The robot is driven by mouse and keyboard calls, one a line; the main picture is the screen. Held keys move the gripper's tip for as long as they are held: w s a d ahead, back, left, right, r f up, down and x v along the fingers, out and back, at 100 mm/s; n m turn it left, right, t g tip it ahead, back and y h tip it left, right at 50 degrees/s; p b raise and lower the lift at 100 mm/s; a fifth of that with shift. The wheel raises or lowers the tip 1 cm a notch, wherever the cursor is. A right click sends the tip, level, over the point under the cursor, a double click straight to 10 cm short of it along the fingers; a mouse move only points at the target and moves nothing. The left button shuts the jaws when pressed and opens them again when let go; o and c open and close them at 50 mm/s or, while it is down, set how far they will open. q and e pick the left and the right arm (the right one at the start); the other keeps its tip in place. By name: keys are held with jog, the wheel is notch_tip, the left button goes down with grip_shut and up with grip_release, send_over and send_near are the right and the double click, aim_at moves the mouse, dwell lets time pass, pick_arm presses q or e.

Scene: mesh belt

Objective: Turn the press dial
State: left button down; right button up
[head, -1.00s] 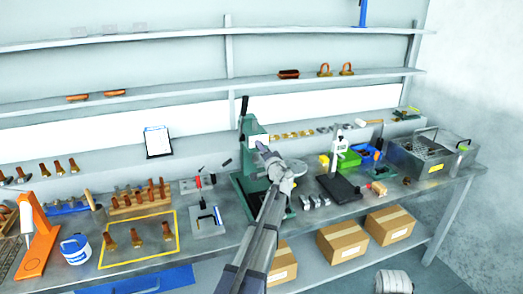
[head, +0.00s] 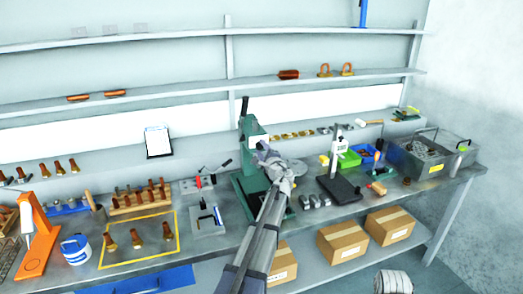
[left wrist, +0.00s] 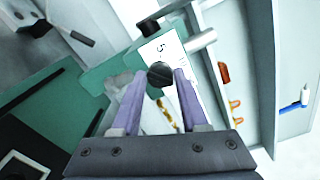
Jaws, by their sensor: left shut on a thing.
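The green press (head: 250,130) stands on the bench near the middle, with a dark lever at its top. In the left wrist view its green body (left wrist: 75,85) fills the left side. A dark round dial knob (left wrist: 161,74) sits in front of a white marked plate (left wrist: 160,52) on the press. My left gripper (head: 264,150) reaches the press's front; in the left wrist view its two purple fingers (left wrist: 160,78) are shut on the knob, one on each side. In the head view the gripper hides the dial. My right gripper is not in view.
A black-based stand (head: 340,188) and green bin (head: 349,158) are further right. A clamp fixture board (head: 207,220) lies left of the press. Shelves run behind.

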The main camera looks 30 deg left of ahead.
pick_arm(q)
jog(key=shift+m, duration=0.6)
jog(key=shift+c, duration=2.3)
grip_release()
jog(key=v, duration=0.8)
